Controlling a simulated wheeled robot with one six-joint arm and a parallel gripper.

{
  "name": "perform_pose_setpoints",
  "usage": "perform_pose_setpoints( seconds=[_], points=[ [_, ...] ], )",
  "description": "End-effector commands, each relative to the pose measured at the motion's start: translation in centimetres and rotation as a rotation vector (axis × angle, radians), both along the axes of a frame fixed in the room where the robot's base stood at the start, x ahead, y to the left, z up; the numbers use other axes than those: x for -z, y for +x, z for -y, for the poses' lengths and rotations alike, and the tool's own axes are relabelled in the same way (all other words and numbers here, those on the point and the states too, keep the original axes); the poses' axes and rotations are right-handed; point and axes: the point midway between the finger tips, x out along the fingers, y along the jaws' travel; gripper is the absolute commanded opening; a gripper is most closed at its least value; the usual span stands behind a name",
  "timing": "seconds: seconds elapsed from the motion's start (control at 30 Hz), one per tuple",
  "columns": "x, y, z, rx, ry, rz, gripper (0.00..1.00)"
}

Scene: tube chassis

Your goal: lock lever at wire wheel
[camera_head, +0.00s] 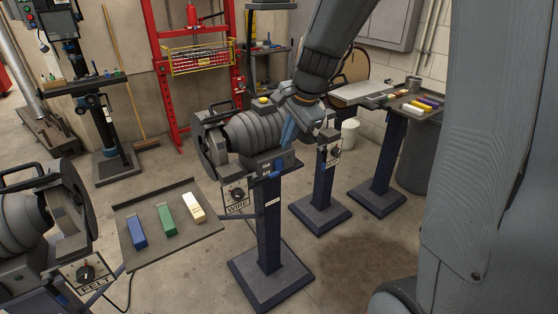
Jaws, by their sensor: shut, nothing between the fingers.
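The wire wheel machine (252,130) stands on a dark blue pedestal in the middle, with a ribbed grey motor body and a yellow button (262,100) on top. Its WIRE plate (237,197) carries a dark rotary knob at the front left. A blue part (272,170) shows low on its front. My gripper (296,132) is at the right end of this machine, pointing down, shut and empty. The fingertips are small and partly lost against the machine, so I cannot tell whether they touch it. I cannot pick out the lock lever for certain.
A FELT machine (28,218) stands at the left. A tray (133,258) between the two machines holds blue, green and pale bars. Another control plate (335,153) shows behind my gripper. A second bar tray (398,108) is at the right. Bare floor lies in front.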

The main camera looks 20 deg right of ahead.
Motion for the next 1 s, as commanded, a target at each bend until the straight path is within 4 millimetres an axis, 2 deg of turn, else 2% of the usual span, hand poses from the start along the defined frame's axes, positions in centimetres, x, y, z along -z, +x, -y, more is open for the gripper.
perform_pose_setpoints(
  seconds=[0.17, 0.7, 1.0],
  points=[
    [1.6, 0.5, -0.2, 0.000, 0.001, -0.004, 0.00],
    [10.1, 3.8, -1.4, -0.002, 0.000, -0.004, 0.00],
    [12.6, 4.9, -1.7, -0.001, 0.000, -0.001, 0.00]
  ],
)
